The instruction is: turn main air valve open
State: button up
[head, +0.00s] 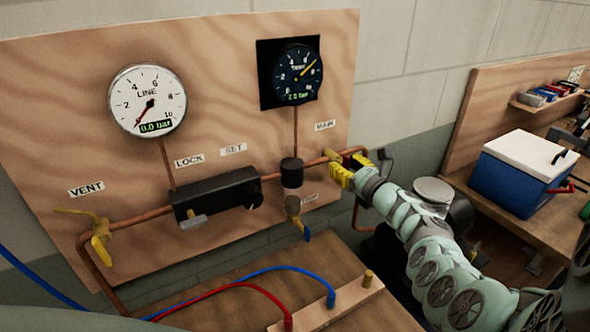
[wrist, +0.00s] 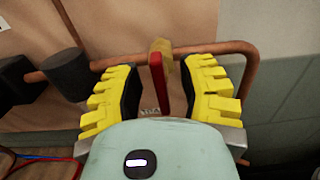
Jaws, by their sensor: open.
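The main air valve has a brass body (wrist: 161,50) on the copper pipe and a red lever handle (wrist: 157,82). In the wrist view the handle stands crosswise to the pipe. My gripper (wrist: 170,88) is open, with one yellow-padded finger on each side of the handle and visible gaps to both. In the head view my gripper (head: 347,171) is at the pipe's right end below the MAIN label (head: 325,125). There the brass body (head: 331,154) shows beside my fingers, and the red handle is hidden.
The white LINE gauge (head: 148,101) reads 0.0 bar. A dark gauge (head: 297,74) hangs above a black cylinder (head: 291,172) on the pipe. A yellow-handled VENT valve (head: 101,240) is at left. A blue-handled valve (head: 299,217) hangs below the pipe. A cooler (head: 530,168) stands at right.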

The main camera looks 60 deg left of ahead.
grip_shut()
jog(key=shift+f, duration=0.1)
dwell(0.4)
jog(key=n+b, duration=0.4)
jog(key=n, duration=0.1)
jog(key=shift+s+f, duration=0.1)
jog(key=shift+f, duration=0.1)
jog(key=n+b, duration=1.2)
jog(key=n, duration=0.1)
jog(key=shift+s+f, duration=0.25)
jog(key=shift+s, duration=0.05)
jog(key=shift+r, duration=0.1)
